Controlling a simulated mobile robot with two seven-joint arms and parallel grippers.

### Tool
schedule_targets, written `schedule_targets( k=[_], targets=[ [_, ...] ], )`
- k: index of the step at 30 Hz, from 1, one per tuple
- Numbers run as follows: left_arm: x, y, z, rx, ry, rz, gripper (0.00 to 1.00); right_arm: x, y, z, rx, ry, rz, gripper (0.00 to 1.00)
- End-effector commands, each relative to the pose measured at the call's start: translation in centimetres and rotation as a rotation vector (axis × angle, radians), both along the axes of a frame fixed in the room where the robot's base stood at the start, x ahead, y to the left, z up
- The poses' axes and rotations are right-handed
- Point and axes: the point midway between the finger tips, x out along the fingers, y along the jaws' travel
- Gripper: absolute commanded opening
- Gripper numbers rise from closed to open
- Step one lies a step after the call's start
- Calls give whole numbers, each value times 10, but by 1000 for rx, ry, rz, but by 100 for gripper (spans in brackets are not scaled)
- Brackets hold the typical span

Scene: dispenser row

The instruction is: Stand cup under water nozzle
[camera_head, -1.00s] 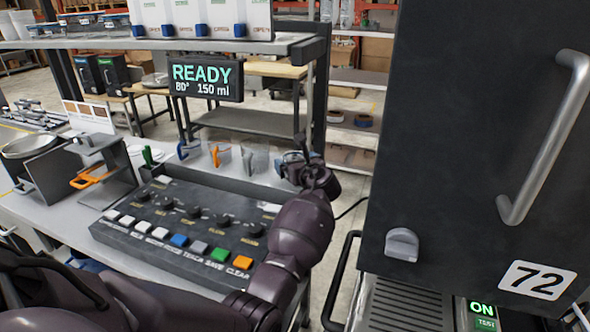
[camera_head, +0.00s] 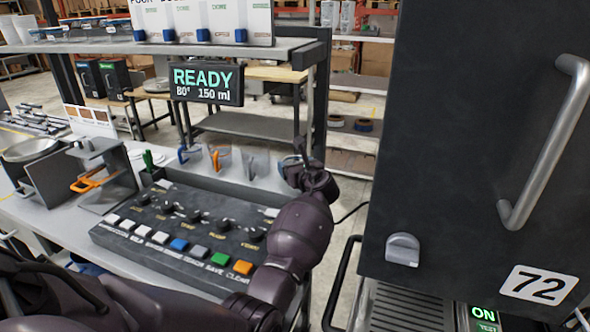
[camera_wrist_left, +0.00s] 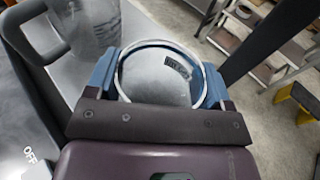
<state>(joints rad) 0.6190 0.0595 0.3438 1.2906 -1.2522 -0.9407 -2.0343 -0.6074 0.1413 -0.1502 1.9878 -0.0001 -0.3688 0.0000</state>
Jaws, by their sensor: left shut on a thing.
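My left gripper (camera_head: 297,162) is at the right end of the row of cups behind the control panel. In the left wrist view its blue fingers (camera_wrist_left: 160,78) are on either side of a round, see-through cup (camera_wrist_left: 178,50), shut on it near the rim. In the head view the gripper and wrist mostly hide this cup. Clear cups with a blue handle (camera_head: 186,155), an orange handle (camera_head: 215,159) and a grey handle (camera_head: 249,163) stand to its left. I cannot make out the water nozzle for certain. My right gripper is not in view.
A control panel (camera_head: 165,232) with knobs and coloured buttons lies in front of the cups. A READY display (camera_head: 205,83) hangs from the shelf (camera_head: 100,46) above. A dark cabinet (camera_head: 460,130) with a handle closes off the right side.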

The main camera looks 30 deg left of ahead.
Motion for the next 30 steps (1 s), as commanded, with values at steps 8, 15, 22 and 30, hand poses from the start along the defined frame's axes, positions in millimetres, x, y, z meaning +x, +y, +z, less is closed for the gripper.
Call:
schedule_targets(
  k=[8, 15, 22, 30],
  targets=[
    [1, 0, 42, 1, -8, 0, 49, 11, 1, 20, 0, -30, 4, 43],
    [0, 0, 82, 2, -5, -1, 49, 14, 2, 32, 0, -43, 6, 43],
    [0, 0, 99, 1, -2, 0, 49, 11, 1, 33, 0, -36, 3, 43],
    [-7, -1, 100, 3, -1, -31, 49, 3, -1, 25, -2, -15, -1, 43]
  ],
)
